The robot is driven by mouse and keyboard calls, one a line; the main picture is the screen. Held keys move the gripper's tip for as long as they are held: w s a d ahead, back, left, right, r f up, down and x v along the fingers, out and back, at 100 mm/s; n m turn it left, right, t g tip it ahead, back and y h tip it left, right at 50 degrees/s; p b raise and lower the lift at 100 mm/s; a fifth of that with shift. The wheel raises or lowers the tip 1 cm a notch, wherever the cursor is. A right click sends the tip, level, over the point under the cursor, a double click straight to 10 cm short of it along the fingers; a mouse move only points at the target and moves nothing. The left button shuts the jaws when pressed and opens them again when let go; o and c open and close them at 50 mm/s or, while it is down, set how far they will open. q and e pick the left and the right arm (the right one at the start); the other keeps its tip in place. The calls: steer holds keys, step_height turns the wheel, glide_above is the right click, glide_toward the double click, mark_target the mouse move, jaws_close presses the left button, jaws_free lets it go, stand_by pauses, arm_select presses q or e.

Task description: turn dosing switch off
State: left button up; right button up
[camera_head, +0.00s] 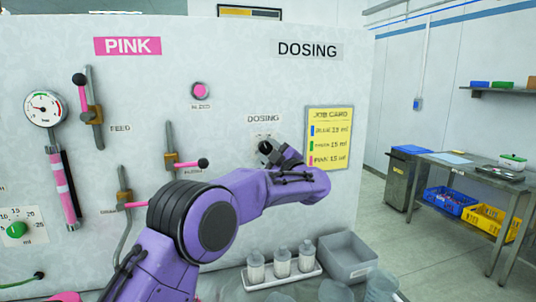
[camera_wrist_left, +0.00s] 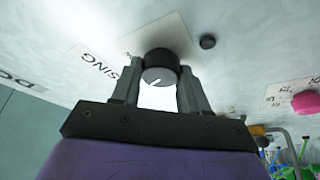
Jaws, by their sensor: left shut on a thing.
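The dosing switch is a round black knob on the white panel under the small DOSING label (camera_head: 263,119). In the left wrist view the dosing switch (camera_wrist_left: 160,66) shows a dark face with a short white pointer line, slanted in that view. My left gripper (camera_head: 268,150) reaches the panel below that label and hides most of the switch in the head view. In the left wrist view the fingers of my left gripper (camera_wrist_left: 160,92) stand on either side of the knob, shut on it. My right gripper is not in view.
A yellow job card (camera_head: 330,138) hangs right of the switch. A white tray of bottles (camera_head: 282,272) and a grey bin (camera_head: 347,258) stand below. A metal table (camera_head: 470,175) is at right.

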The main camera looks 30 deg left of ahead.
arm_select(q)
steer(key=shift+n+g, duration=0.4)
steer(key=shift+n, duration=0.3)
steer(key=o, duration=1.1)
steer(key=shift+c, duration=0.2)
steer(key=b+v, duration=0.4)
steer(key=v, duration=0.6)
steer(key=shift+d, duration=0.3)
steer(key=shift+s+r, duration=0.1)
